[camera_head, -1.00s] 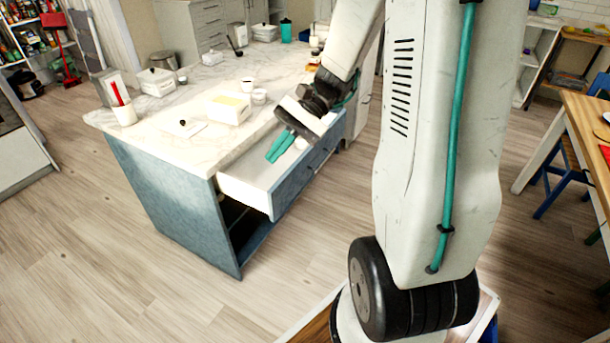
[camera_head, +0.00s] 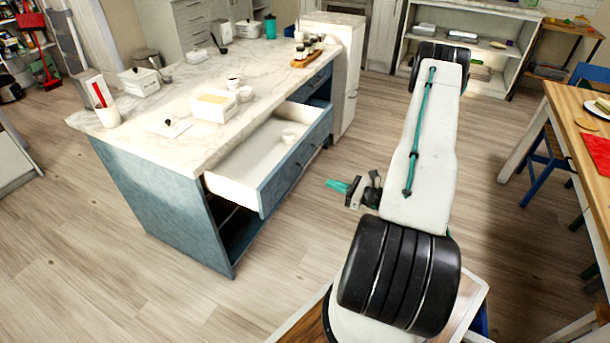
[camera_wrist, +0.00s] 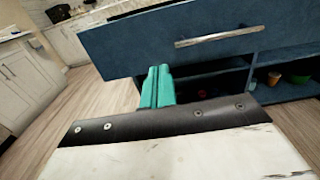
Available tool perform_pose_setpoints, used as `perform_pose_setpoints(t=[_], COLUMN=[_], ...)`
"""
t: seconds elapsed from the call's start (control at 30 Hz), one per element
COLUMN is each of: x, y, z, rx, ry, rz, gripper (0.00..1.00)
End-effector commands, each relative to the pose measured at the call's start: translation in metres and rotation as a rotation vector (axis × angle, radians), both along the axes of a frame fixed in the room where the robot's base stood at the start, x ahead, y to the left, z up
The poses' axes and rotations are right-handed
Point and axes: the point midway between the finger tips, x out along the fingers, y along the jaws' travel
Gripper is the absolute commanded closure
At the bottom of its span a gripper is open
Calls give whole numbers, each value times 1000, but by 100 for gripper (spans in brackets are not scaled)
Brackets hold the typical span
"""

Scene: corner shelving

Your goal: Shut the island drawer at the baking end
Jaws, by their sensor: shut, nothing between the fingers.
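The marble island top (camera_head: 190,160) holds a red-handled crock (camera_head: 106,114), a butter box (camera_head: 214,105) and white canisters. Open shelves below the drawer hold small pots (camera_wrist: 273,78). A wooden table (camera_head: 580,120) and blue chair stand right. Floor between is clear.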

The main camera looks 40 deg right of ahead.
Motion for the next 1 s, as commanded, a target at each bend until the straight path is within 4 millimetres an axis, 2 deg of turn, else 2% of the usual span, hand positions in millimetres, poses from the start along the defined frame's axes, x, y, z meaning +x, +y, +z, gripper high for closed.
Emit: perform_pose_setpoints(t=[0.17, 0.6, 0.8, 1.0], x=[19, 104, 125, 130], y=[8, 39, 46, 47], z=[-1, -1, -1, -1], rx=[1, 1, 1, 1], ry=[0, 0, 0, 1], rz=[1, 2, 1, -1], gripper=[100, 100, 100, 100])
